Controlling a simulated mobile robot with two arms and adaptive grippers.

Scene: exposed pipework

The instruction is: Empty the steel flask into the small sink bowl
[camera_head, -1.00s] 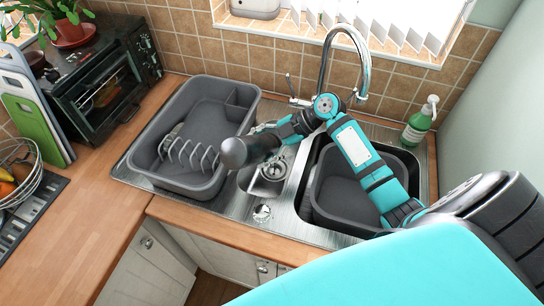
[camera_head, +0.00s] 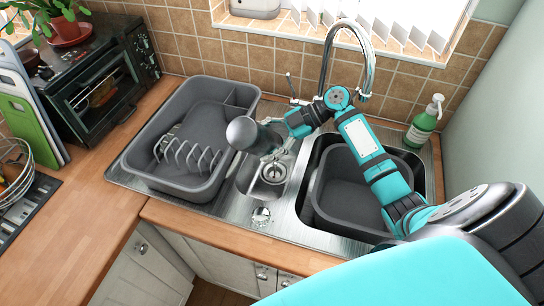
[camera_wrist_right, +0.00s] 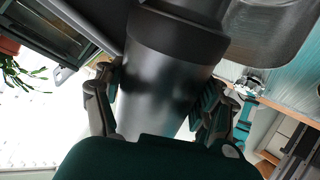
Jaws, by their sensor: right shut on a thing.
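The steel flask (camera_head: 243,133) is dark grey in the head view, with a rounded end toward the camera and left. It is tilted, not upright, and hangs over the sink unit near the back edge of the small sink bowl (camera_head: 250,186). My right gripper (camera_head: 273,142) is shut on the flask, its fingers partly hidden behind it. In the right wrist view the flask (camera_wrist_right: 168,75) lies between the two fingers of the gripper (camera_wrist_right: 160,100), with a darker collar at the top. I cannot see any liquid. My left gripper is not in view.
A grey dish tub with a rack (camera_head: 190,150) stands left of the small bowl. A grey basin (camera_head: 345,185) sits in the right sink under the tap (camera_head: 350,35). A soap bottle (camera_head: 424,122) stands at the back right.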

